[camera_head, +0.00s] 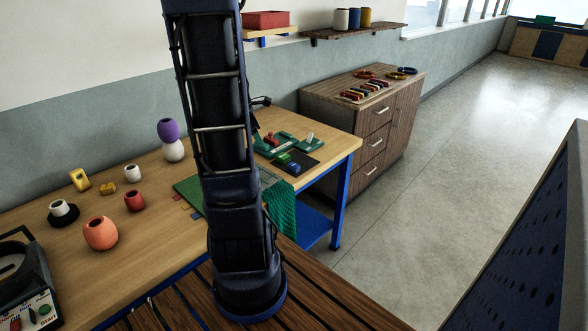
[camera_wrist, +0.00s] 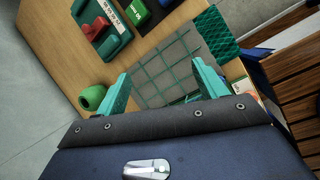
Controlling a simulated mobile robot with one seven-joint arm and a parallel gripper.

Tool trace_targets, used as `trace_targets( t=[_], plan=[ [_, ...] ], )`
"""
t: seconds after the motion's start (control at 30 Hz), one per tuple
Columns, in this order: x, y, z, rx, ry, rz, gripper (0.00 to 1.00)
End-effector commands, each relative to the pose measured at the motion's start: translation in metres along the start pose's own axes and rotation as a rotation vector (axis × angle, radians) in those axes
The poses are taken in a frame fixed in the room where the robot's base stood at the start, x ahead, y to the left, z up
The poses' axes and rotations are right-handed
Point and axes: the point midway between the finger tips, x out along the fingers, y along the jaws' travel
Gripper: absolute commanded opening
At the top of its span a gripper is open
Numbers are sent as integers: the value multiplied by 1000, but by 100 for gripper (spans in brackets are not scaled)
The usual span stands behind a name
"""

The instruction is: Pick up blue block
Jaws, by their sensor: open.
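The blue block (camera_head: 293,167) is small and lies on a dark mat (camera_head: 306,164) at the right part of the wooden table, beside a green block (camera_head: 283,158). In the wrist view, a small blue patch (camera_wrist: 166,3) at the top edge may be the blue block, mostly cut off. My gripper (camera_wrist: 160,68) has two teal fingers spread wide with nothing between them. It is above a grey panel with a green grid, apart from the blocks. In the head view the gripper is not clearly visible, and my arm covers the middle of the table.
A green tray with a red part (camera_wrist: 97,27) and a round green object (camera_wrist: 92,97) are left of the gripper. Green netting (camera_head: 281,210) hangs over the table edge. Several pots and an orange vase (camera_head: 100,233) stand on the left. A drawer cabinet (camera_head: 345,115) stands behind.

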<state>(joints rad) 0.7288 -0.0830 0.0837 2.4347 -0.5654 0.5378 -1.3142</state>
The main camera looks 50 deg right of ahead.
Motion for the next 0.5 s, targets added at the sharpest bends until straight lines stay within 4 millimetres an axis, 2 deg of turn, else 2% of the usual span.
trace_targets(
  t=[0.03,0.2,0.33,0.5],
  plan=[
    [18,-1,12,-52,-5,-19,71],
    [69,-8,45,-260,-7,-57,71],
    [96,-15,62,-377,2,-75,71],
    [113,-19,72,-451,10,-82,71]
  ],
)
